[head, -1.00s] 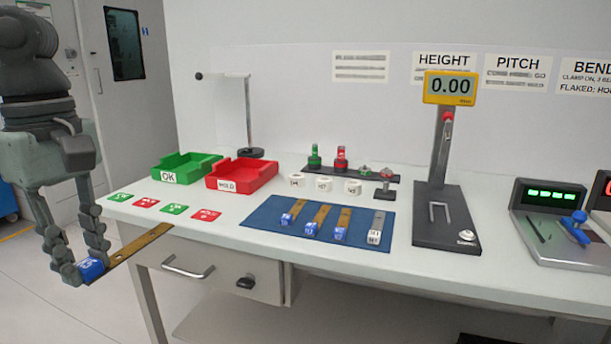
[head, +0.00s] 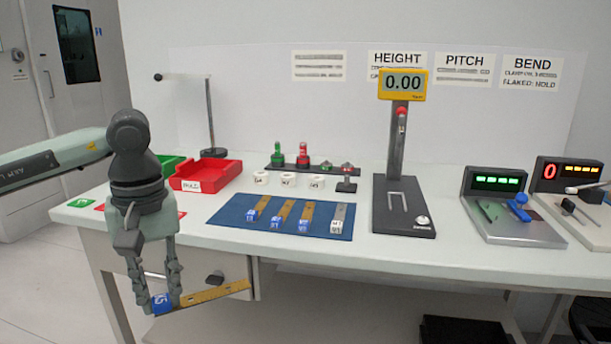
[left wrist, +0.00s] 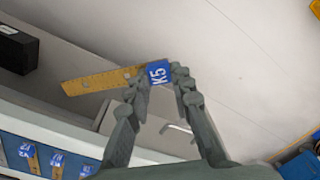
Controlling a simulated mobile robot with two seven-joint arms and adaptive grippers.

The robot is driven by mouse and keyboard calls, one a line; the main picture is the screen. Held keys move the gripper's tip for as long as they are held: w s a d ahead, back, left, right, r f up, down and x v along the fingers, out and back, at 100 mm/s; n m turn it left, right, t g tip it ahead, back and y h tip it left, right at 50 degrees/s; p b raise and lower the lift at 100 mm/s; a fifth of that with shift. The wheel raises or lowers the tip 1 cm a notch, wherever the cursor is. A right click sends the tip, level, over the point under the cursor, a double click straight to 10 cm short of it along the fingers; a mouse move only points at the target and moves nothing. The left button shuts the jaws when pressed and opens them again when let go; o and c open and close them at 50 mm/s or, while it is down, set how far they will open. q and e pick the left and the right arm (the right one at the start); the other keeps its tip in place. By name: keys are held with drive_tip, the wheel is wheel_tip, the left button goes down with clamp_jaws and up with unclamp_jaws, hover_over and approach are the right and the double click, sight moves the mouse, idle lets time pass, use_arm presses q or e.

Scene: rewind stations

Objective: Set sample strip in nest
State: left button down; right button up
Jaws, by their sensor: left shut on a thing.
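My left gripper (head: 160,297) is shut on the blue end tag of a sample strip (head: 217,293), a flat brassy bar. The strip is held in front of the bench, over the drawer area, and points right in the head view. In the left wrist view the gripper (left wrist: 163,74) pinches the blue tag, marked K5, and the strip (left wrist: 98,81) extends left. The height station (head: 404,218) has a dark base with a pale U-shaped fork, a post and a yellow 0.00 display. I cannot tell which part is the nest. My right gripper is out of view.
A blue mat (head: 228,214) holds several tagged strips. Red tray (head: 205,175) and green tray (head: 168,163) stand at the left. White labelled blocks (head: 287,181) sit behind the mat. Two display stations (head: 512,205) (head: 567,205) stand at the right. The bench front edge and drawer handle are near the strip.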

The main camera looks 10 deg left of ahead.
use_arm(q)
drive_tip(key=w+d+f+m, duration=0.3)
drive_tip(key=d+f+m, duration=0.4)
drive_tip(key=f, duration=0.3)
drive_tip(key=shift+w+d+f, duration=0.2)
drive_tip(key=shift+d+f, duration=0.15)
drive_tip(key=shift+d, duration=0.45)
drive_tip(key=shift+r, duration=0.1)
